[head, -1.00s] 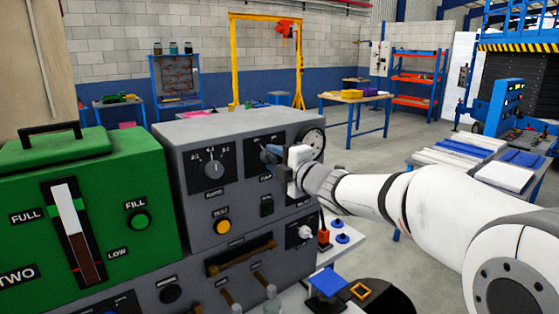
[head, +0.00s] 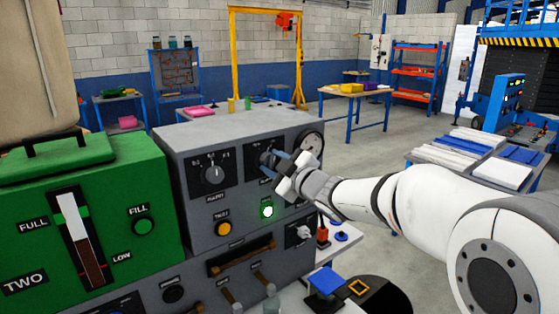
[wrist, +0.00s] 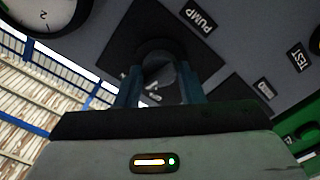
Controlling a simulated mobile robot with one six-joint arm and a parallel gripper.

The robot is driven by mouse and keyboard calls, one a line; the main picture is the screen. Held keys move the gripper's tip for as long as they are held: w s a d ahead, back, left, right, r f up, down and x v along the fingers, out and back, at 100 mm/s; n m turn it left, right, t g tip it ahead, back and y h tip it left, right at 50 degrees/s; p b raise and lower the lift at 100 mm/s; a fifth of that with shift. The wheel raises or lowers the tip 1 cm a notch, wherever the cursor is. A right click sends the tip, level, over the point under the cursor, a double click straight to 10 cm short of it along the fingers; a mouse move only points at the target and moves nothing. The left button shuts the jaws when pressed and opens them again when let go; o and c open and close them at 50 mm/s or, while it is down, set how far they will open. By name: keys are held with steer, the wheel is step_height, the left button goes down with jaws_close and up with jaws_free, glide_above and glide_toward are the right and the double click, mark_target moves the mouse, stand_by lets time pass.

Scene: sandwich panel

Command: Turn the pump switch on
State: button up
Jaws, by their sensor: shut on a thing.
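The grey panel box (head: 300,119) stands in the middle of the head view. The pump switch (head: 266,157) is a dark rotary knob on a black plate at the upper right of its front. My gripper (head: 278,160) reaches it from the right, its blue-grey fingers on the knob. In the wrist view the knob (wrist: 158,72) sits between the two fingers of my gripper (wrist: 160,88), beside the PUMP label (wrist: 200,20). The fingers are closed on it and hide part of it. A lamp (head: 267,211) below the switch glows green.
A selector dial (head: 212,174) and a yellow button (head: 223,228) are left of the switch. A round gauge (head: 312,142) is close to its right. A green box (head: 100,165) stands at left. Below are handles and a plug socket (head: 304,232).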

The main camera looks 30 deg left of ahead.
steer(key=shift+s+a+r+m+p, duration=0.15)
steer(key=shift+m+p, duration=0.1)
steer(key=shift+m, duration=0.35)
steer(key=shift+w+d+r+m+p, duration=0.1)
steer(key=shift+m+p, duration=0.15)
steer(key=shift+m, duration=0.35)
steer(key=o, duration=0.6)
steer(key=shift+a, duration=0.15)
steer(key=shift+o, duration=0.9)
steer(key=shift+a+f, duration=0.15)
steer(key=shift+o, duration=1.1)
steer(key=shift+d, duration=0.2)
steer(key=shift+f, duration=0.1)
steer(key=b+v, duration=0.1)
steer(key=v, duration=0.6)
steer(key=shift+s+d+b, duration=0.2)
steer(key=shift+d+b, duration=0.15)
steer(key=shift+b, duration=0.05)
